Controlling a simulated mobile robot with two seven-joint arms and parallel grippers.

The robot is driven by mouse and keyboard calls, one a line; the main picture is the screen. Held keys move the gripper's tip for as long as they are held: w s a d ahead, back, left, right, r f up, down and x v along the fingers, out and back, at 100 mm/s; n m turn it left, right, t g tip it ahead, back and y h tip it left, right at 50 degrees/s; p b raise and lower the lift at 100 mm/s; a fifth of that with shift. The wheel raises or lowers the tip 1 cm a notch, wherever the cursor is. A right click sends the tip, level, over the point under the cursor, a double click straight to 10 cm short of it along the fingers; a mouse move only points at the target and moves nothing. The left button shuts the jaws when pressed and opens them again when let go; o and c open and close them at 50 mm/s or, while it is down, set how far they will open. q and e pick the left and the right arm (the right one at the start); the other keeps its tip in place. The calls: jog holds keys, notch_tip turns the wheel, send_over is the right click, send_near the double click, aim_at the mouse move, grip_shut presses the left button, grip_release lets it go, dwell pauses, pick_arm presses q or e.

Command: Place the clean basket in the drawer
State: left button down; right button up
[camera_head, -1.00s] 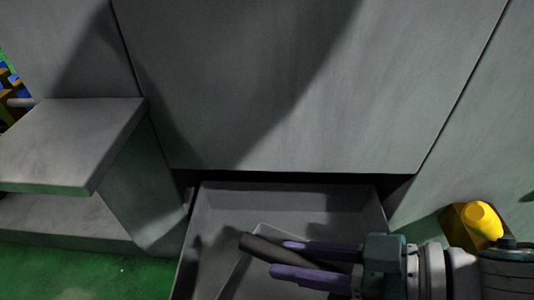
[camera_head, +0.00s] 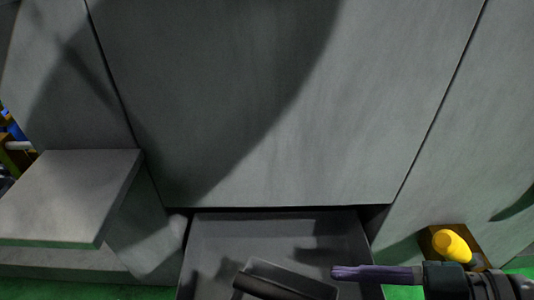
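The open drawer (camera_head: 215,245) is a grey tray pulled out at the bottom of the grey machine. The basket (camera_head: 295,272), a smaller grey box with a dark bar-like handle (camera_head: 265,286), sits inside the drawer, slightly turned. The picture's lower edge cuts off both. My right gripper (camera_head: 335,272) comes in from the right, over the right part of the drawer. Its purple fingers point left at the basket's right end and appear apart from the handle. The fingers overlap in this view, so their opening is hidden. My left gripper is not in view.
A grey machine panel (camera_head: 270,100) rises above the drawer. A grey ledge (camera_head: 65,195) juts out at the left. A yellow rounded object (camera_head: 452,245) on a brown block stands right of the drawer. Green floor shows at the bottom.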

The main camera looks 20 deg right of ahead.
jog(key=w+a+r+m+t+h, duration=0.2)
jog(key=w+a+h, duration=0.1)
jog(key=shift+r+h+p, duration=0.15)
jog(key=shift+h+p, duration=0.15)
jog(key=shift+p, duration=0.1)
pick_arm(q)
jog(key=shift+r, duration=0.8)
pick_arm(e)
jog(key=s+d+r+m+g+h, duration=0.4)
jog(key=s+d+r+g+h, duration=0.2)
jog(key=s, duration=0.3)
jog(key=shift+s+r+m+h, duration=0.2)
jog(key=shift+m+h, duration=0.2)
jog(key=shift+h, duration=0.3)
